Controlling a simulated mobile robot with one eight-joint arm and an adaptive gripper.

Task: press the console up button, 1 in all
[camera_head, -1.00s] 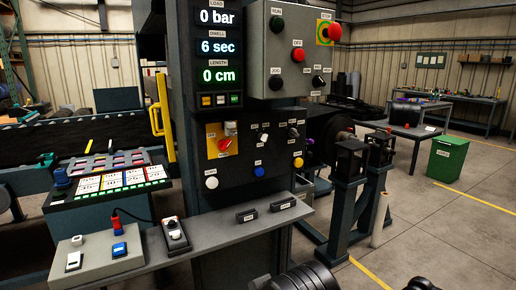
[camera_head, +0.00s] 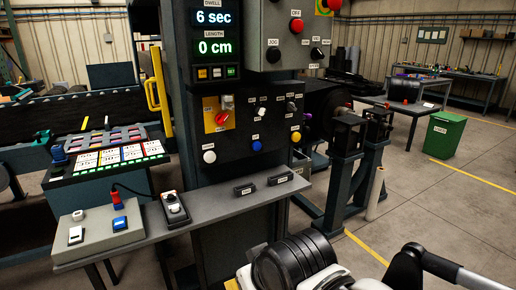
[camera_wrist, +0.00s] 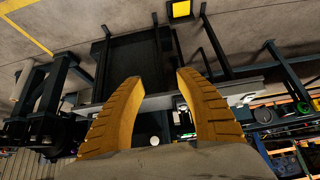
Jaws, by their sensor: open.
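The console panel (camera_head: 240,110) stands upright in the middle of the head view. A blue button (camera_head: 257,146) sits low on it, under a small label that seems to read UP. A white button (camera_head: 209,156) is to its left and a yellow button (camera_head: 296,136) to its right. My gripper (camera_wrist: 158,76) shows in the wrist view with its two yellow ribbed fingers apart and nothing between them. It is away from the panel, which I cannot make out clearly there. The gripper fingers are not in the head view.
A grey shelf (camera_head: 235,202) juts out below the panel, with a small control box (camera_head: 174,207) on it. A grey box (camera_head: 98,238) with a blue switch is at its left end. A green bin (camera_head: 445,135) stands far right. Open floor lies at the right.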

